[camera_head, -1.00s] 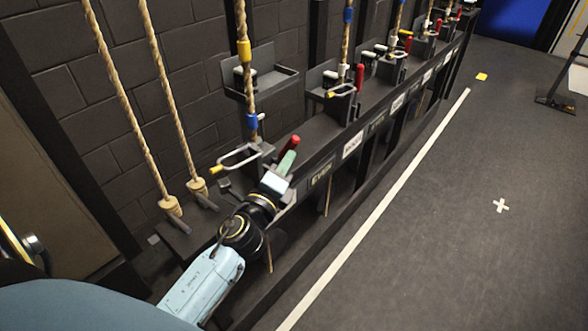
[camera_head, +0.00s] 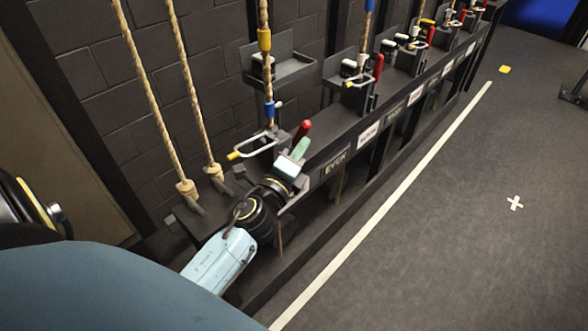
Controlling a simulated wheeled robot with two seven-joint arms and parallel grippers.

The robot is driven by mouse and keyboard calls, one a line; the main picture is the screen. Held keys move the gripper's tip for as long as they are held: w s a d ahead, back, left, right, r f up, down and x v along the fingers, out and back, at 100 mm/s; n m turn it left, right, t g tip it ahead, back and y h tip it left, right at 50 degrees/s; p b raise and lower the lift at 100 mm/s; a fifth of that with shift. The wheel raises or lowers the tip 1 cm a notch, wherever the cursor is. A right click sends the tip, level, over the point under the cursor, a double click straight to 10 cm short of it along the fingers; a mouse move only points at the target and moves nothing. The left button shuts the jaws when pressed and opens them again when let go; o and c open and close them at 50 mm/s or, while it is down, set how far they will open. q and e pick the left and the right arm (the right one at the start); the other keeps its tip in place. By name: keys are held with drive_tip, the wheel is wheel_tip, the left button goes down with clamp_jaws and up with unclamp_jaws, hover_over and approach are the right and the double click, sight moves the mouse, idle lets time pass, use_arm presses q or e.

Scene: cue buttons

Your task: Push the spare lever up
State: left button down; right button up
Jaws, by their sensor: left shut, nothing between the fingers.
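A row of rope locks with red-handled levers runs along a dark rail (camera_head: 330,135). The nearest red lever handle (camera_head: 303,129) tilts up and to the right beside the nearest rope. I cannot read a spare label, so I cannot tell which lever is the spare one. My left gripper (camera_head: 299,149) is shut with nothing in it. Its pale green tip is just below the nearest red handle and partly hides its lower part; I cannot tell whether they touch. My right gripper is not in view.
A wire loop with a yellow end (camera_head: 233,156) sticks out left of the nearest lever. The floor right of the white line (camera_head: 400,175) is mostly clear.

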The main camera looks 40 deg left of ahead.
use_arm(q)
drive_tip(key=s+d+f+b, duration=0.2)
drive_tip(key=s+d+b, duration=0.1)
drive_tip(key=s, duration=0.9)
drive_tip(key=shift+d+f, duration=0.2)
drive_tip(key=shift+d, duration=0.1)
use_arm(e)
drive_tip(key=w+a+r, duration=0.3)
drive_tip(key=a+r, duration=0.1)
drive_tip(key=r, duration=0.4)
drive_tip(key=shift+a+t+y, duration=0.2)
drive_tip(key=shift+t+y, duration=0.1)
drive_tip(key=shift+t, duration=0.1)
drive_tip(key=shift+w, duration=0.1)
